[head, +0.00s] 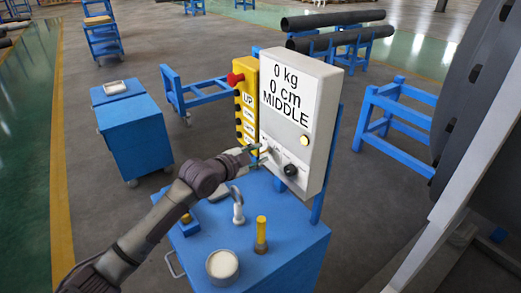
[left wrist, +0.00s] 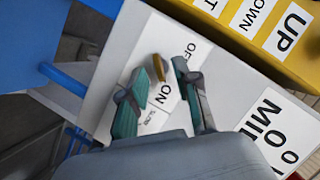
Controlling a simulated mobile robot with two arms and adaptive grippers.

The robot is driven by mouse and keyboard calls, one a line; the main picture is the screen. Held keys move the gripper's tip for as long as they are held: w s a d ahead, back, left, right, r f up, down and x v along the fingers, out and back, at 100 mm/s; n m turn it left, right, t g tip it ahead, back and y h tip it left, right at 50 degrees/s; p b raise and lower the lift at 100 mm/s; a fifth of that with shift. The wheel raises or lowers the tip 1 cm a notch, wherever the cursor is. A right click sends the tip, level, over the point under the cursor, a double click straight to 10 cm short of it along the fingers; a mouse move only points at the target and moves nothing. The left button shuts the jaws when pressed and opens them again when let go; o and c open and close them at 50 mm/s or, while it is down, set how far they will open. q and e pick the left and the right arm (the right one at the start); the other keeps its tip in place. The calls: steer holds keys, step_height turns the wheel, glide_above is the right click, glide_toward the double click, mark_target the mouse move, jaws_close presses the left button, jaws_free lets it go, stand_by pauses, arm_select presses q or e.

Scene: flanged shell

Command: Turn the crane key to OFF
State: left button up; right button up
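The light grey control box (head: 312,150) stands on a blue cart and its display reads 0 kg, 0 cm, MIDDLE. In the left wrist view, a brass-coloured piece that looks like the crane key (left wrist: 158,67) stands out from the panel (left wrist: 125,62) near the OFF and ON labels. Which label it points to I cannot tell. My left gripper (head: 258,150) is at the lower left of the box's face. In the left wrist view, its fingers (left wrist: 160,75) are apart, on either side of the key. In the head view the key is not clear. My right gripper is not in view.
A yellow button pendant (head: 246,100) with a red knob hangs beside the box. A hook, a yellow-topped post (head: 261,232) and a round cup (head: 222,267) stand on the blue cart (head: 285,262).

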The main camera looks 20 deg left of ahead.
arm_select(q)
steer(key=shift+x, duration=0.8)
jaws_close()
